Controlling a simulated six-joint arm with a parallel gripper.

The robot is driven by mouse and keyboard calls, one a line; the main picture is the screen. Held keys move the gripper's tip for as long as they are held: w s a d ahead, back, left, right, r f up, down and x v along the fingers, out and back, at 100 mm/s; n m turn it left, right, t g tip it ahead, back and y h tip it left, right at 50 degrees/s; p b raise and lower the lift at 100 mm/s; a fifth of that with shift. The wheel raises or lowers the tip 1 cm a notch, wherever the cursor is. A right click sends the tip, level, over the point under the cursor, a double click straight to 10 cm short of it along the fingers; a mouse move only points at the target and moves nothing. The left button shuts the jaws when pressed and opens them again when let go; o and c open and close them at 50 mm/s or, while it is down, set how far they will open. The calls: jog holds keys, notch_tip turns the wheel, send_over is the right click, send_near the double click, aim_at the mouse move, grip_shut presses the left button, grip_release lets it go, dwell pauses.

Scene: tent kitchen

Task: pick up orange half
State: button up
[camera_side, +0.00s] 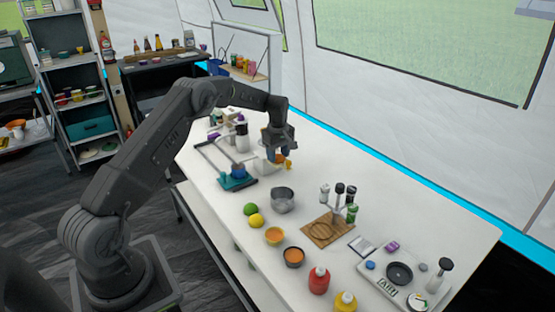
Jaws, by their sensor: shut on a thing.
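My gripper (280,153) points down over the far part of the white table, near a pale container. It is shut on a small orange piece, the orange half (281,159), which shows low between the fingers. The fingers hide part of it. A small yellow-orange bit (289,166) shows just right of the fingertips; I cannot tell whether it is part of the same piece. I cannot tell whether the orange half touches the table.
A wooden board (327,231) holds a rack. A teal-based frame (238,183) stands left. The table's right back is clear.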

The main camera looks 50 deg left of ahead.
jog(key=shift+r, duration=4.55)
